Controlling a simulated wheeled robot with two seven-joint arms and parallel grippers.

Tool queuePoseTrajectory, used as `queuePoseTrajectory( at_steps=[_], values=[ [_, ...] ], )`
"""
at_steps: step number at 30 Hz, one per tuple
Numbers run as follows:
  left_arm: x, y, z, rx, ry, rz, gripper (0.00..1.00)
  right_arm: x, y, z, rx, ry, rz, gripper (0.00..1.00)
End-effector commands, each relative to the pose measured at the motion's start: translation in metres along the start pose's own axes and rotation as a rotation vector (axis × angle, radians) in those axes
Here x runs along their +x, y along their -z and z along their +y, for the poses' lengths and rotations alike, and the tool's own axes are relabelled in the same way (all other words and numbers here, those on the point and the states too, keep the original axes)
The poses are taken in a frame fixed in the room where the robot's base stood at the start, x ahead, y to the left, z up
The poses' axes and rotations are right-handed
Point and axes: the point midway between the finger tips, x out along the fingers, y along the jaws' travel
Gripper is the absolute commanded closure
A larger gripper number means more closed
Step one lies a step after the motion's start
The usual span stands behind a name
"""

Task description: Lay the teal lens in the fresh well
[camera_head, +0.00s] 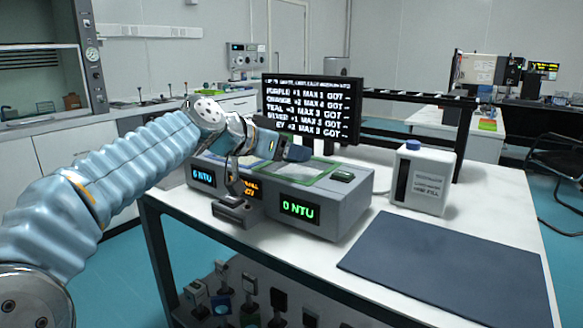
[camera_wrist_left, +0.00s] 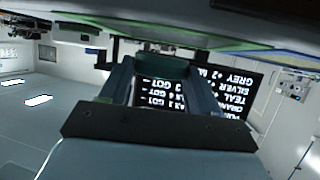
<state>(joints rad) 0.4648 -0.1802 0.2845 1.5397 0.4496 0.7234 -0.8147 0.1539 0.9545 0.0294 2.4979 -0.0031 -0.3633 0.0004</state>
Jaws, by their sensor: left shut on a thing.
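My left gripper (camera_head: 298,153) reaches in from the left and hangs over the top of the grey meter box (camera_head: 345,205). In the left wrist view my left gripper (camera_wrist_left: 160,85) is shut on a dark teal piece (camera_wrist_left: 162,66), which seems to be the teal lens. In the head view the lens cannot be made out at the fingertips. A green-edged panel (camera_head: 318,174) lies on top of the meter box, just below the gripper. I cannot tell which well is the fresh one; the arm hides part of the box top. My right gripper is not in view.
A black monitor (camera_head: 330,105) with a list of colours stands close behind the gripper. A white jug (camera_head: 420,178) with a blue cap stands to the right. A dark mat (camera_head: 450,262) lies at the front right of the white table (camera_head: 300,235). Several small items stand below the table.

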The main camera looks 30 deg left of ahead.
Motion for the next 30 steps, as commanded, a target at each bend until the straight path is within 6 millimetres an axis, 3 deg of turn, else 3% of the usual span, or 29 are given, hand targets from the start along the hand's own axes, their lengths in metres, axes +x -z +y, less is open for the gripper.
queuePoseTrajectory(
  at_steps=[9,21,22,24,30],
  values=[
    [0.023,-0.033,0.000,-0.001,0.002,-0.001,0.70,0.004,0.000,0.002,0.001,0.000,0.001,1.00],
    [0.026,-0.038,0.000,0.000,0.001,0.001,0.70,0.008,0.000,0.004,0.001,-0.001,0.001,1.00],
    [0.026,-0.038,0.000,0.000,0.001,0.001,0.37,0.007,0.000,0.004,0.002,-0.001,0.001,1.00],
    [0.025,-0.037,0.000,0.000,0.001,0.000,0.28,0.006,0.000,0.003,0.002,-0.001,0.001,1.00],
    [0.025,-0.037,0.000,0.000,0.001,0.000,0.28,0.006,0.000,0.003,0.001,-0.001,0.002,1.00]
  ],
)
